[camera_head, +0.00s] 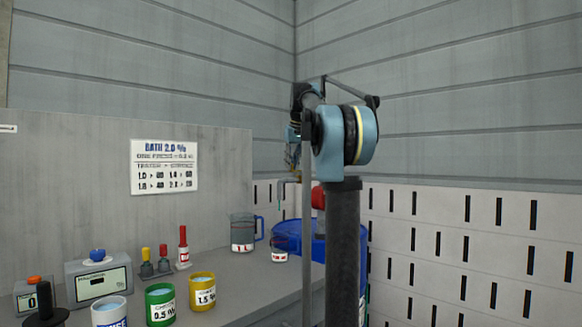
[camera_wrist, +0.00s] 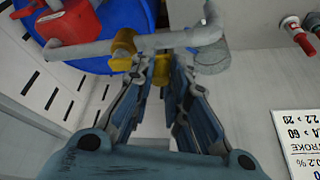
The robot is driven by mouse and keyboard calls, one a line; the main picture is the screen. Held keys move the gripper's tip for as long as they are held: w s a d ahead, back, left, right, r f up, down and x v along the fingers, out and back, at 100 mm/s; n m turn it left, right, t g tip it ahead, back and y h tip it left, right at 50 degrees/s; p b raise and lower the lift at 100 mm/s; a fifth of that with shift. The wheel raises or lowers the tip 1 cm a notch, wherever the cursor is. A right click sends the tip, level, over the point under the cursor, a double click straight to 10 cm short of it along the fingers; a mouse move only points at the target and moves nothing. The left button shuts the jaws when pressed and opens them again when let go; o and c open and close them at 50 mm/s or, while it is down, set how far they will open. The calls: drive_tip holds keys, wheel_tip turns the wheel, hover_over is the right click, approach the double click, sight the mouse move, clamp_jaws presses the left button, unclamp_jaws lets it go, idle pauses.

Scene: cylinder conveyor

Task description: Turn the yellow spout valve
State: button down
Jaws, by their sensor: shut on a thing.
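The yellow spout valve (camera_wrist: 124,41) sits on a grey pipe spout (camera_wrist: 82,51) in the upper part of the wrist view. My gripper (camera_wrist: 153,65) reaches up to it from below and is shut on a yellow part of the valve (camera_wrist: 161,72) that shows between the fingertips. The fingers hide some of the valve, so its exact angle cannot be told. In the head view my gripper (camera_head: 293,158) is small and dark, just above the grey spout (camera_head: 281,184). The valve is too small there to read.
A blue drum (camera_head: 290,228) stands below the spout, with a red part (camera_head: 318,196) above it. A clear jug (camera_head: 243,229) and a small cup (camera_head: 279,246) stand nearby on the bench. Several coloured pots, including a green one (camera_head: 160,304), stand in front.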

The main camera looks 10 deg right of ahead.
drive_tip(key=c, duration=1.6)
unclamp_jaws()
drive_tip(key=shift+o, duration=0.2)
drive_tip(key=v, duration=1.2)
drive_tip(key=shift+f, duration=0.15)
drive_tip(key=s+f, duration=1.3)
drive_tip(key=f, duration=0.7)
drive_tip(key=s+a+f+m+g, duration=0.1)
drive_tip(key=s+f, duration=1.2)
drive_tip(key=f, duration=0.7)
drive_tip(key=s+f+m+g+h, duration=0.1)
drive_tip(key=s+f, duration=1.3)
drive_tip(key=f, duration=0.6)
drive_tip(key=shift+a+f, duration=0.15)
drive_tip(key=shift+f, duration=0.15)
